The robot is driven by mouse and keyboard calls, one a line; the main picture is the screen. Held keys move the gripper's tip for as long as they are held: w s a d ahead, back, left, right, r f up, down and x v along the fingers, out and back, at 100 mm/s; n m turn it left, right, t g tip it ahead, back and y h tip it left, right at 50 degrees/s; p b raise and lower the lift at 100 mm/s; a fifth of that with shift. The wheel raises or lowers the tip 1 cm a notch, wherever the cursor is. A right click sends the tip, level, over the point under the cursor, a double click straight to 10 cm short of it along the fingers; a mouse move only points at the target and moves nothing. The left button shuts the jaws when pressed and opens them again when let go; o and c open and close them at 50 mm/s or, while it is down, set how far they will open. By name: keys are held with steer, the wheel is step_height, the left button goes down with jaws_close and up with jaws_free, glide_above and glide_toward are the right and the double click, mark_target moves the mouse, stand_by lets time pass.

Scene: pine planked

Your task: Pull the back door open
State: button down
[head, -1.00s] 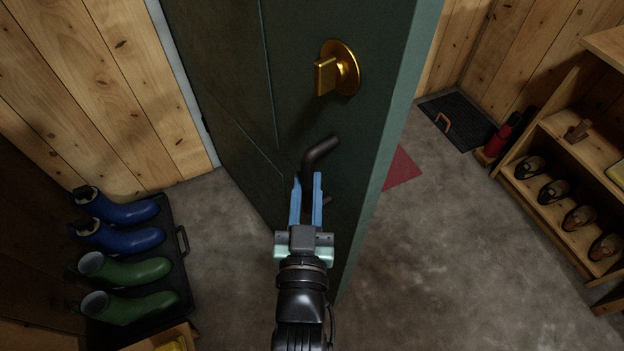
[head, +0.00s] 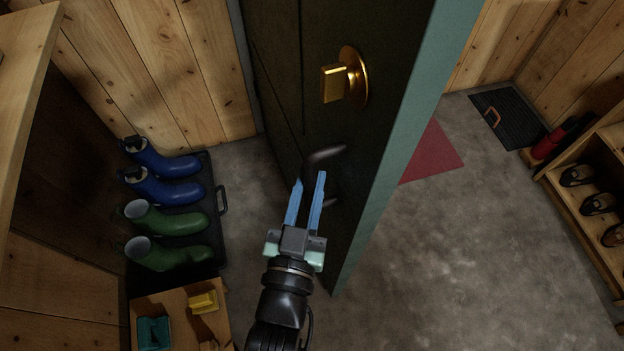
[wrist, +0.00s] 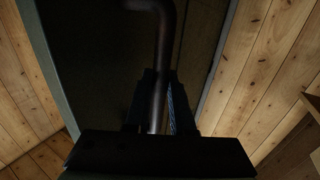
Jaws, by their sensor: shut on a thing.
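The back door (head: 400,130) is dark green and stands ajar, its pale edge facing right in the head view. A brass thumb-turn (head: 345,80) sits on it above a dark bent lever handle (head: 325,155). My gripper (head: 308,190) has blue fingers and is shut on the handle. In the wrist view the handle (wrist: 160,40) bends at the top and runs down between the fingers (wrist: 158,100). The door face (wrist: 95,60) fills the middle of that view. The fingers partly hide the handle in the head view.
Blue and green boots (head: 165,205) stand on a black tray (head: 221,200) at left. A small wooden box or stool (head: 170,310) is at lower left. A shoe rack (head: 590,215) stands at right. A red mat (head: 432,155) lies beyond the door edge. Grey floor (head: 480,260) is clear at right.

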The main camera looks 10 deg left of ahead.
steer(key=c, duration=0.8)
jaws_free()
steer(key=shift+o, duration=0.2)
steer(key=s, duration=1.3)
steer(key=shift+a+p, duration=0.25)
steer(key=shift+p, duration=0.15)
steer(key=shift+w, duration=0.15)
